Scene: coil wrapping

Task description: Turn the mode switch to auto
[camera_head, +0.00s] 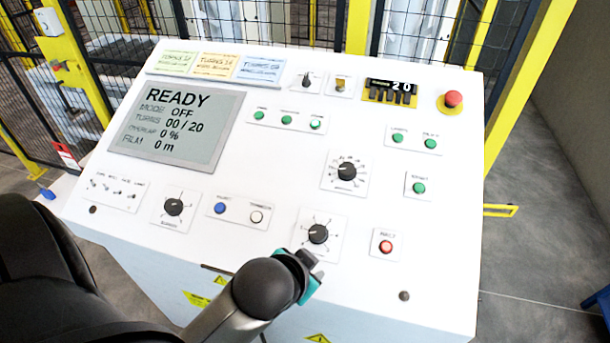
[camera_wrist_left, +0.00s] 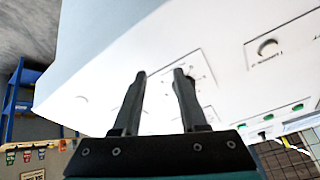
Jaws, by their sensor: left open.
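The white control panel (camera_head: 270,150) slopes in front of me, and its display (camera_head: 178,125) reads READY, MODE OFF. A small black selector switch (camera_head: 307,81) sits at the top centre, beside a switch with a yellowish centre (camera_head: 341,84). Their labels are too small to read, so I cannot tell for sure which is the mode switch. My left gripper (camera_head: 305,262) is over the panel's front part, just below a black dial (camera_head: 318,234). In the left wrist view its two fingers (camera_wrist_left: 160,75) are apart with nothing seen between them; the right finger partly covers a dial's markings.
Other black dials (camera_head: 346,171), several green buttons (camera_head: 418,188), a red button (camera_head: 386,247) and a red emergency stop (camera_head: 453,99) are on the panel. Yellow-framed fencing (camera_head: 530,80) stands behind. The grey floor (camera_head: 545,260) at right is mostly clear.

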